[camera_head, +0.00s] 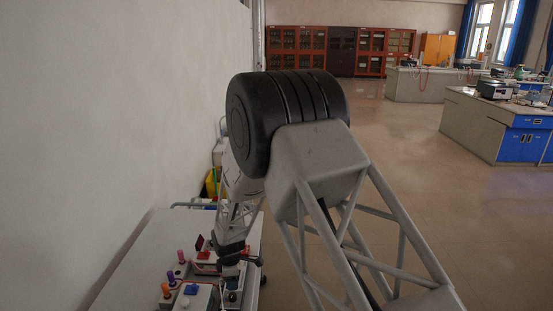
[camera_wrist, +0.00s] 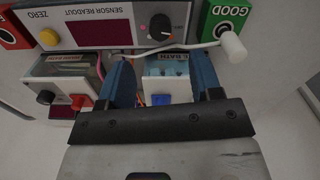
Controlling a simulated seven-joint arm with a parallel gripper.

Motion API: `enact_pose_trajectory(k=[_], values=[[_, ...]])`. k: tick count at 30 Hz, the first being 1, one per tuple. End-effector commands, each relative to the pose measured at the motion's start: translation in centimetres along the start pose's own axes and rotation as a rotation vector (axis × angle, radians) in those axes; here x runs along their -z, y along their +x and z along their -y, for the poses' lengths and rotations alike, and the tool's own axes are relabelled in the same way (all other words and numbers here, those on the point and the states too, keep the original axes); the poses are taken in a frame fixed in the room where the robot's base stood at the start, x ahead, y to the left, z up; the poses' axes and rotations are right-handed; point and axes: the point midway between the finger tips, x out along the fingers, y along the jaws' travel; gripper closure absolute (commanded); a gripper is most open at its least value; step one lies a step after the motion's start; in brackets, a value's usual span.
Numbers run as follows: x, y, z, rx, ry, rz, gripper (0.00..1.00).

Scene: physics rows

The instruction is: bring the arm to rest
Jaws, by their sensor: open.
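My gripper (camera_wrist: 163,72) is open in the wrist view, with its two blue fingers apart and no object visibly held between them. Whether the fingers touch anything is unclear. In the head view my arm comes down to the bench (camera_head: 145,250), and the gripper end is small and partly hidden among the devices there.
A left bath (camera_wrist: 65,68) and a right bath (camera_wrist: 166,68) stand below. A wall (camera_head: 110,100) borders the bench; open floor (camera_head: 470,230) lies right.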

Motion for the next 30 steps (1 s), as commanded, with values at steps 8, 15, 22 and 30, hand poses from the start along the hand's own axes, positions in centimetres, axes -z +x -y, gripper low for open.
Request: enact_pose_trajectory(k=[8,15,22,30], values=[[-3.6,-6.2,1.1,-0.021,0.142,-0.007,0.41],[-8.0,-13.2,3.4,-0.043,0.32,-0.015,0.41],[-12.0,-19.1,6.6,-0.062,0.491,-0.024,0.41],[-16.3,-25.3,11.3,-0.087,0.693,-0.038,0.41]])
